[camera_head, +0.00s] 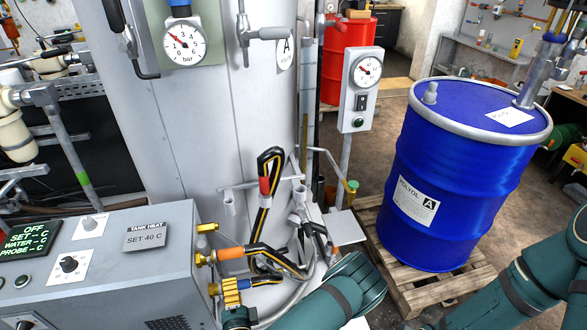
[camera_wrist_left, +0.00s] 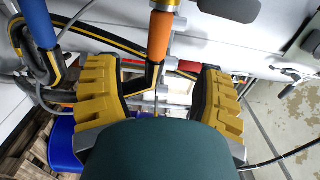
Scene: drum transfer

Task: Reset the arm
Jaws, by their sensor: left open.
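My left arm comes in at the bottom middle of the head view, and its gripper (camera_head: 231,290) is low beside the hose fittings at the right end of the control box. In the left wrist view its two yellow ribbed fingers (camera_wrist_left: 158,95) stand wide apart. An orange-sleeved hose end (camera_wrist_left: 160,36) shows beyond the gap between them, and I see nothing clamped. The orange sleeve also shows in the head view (camera_head: 230,253). A teal part of my right arm is at the lower right; its gripper is not visible.
A blue drum (camera_head: 447,190) stands on a wooden pallet (camera_head: 425,290) at the right. The grey tank (camera_head: 220,120) rises behind the control box (camera_head: 100,265). A black and yellow hose (camera_head: 262,215) loops close to my left gripper. A gauge post (camera_head: 360,100) stands between tank and drum.

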